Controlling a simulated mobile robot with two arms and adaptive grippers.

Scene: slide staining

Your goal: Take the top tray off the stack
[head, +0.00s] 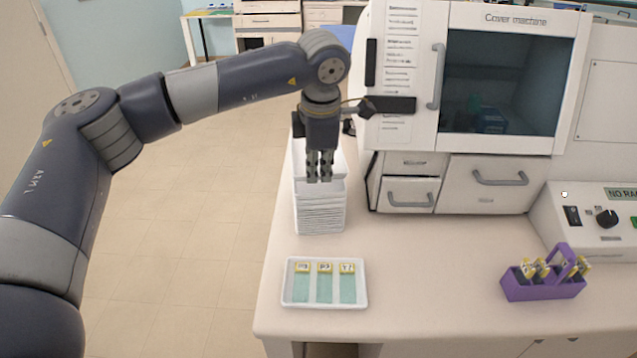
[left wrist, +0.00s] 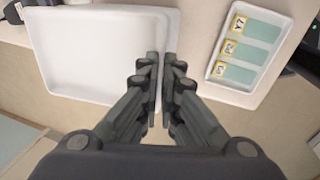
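A stack of white trays (head: 320,213) stands at the left side of the counter. My left gripper (head: 319,180) points straight down at the near edge of the stack's top. In the left wrist view the top tray (left wrist: 95,50) is empty and lies to the left of the fingers. The left gripper's fingertips (left wrist: 161,62) are close together at its rim, with a thin strip of white between them; they look closed on that rim. I cannot tell whether the tray is raised off the stack. My right gripper does not show.
A white tray with labelled slides (head: 325,304) lies in front of the stack, and also shows in the left wrist view (left wrist: 213,70). A purple rack (head: 543,287) stands at the right. The cover machine (head: 480,90) stands behind. The counter between tray and rack is clear.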

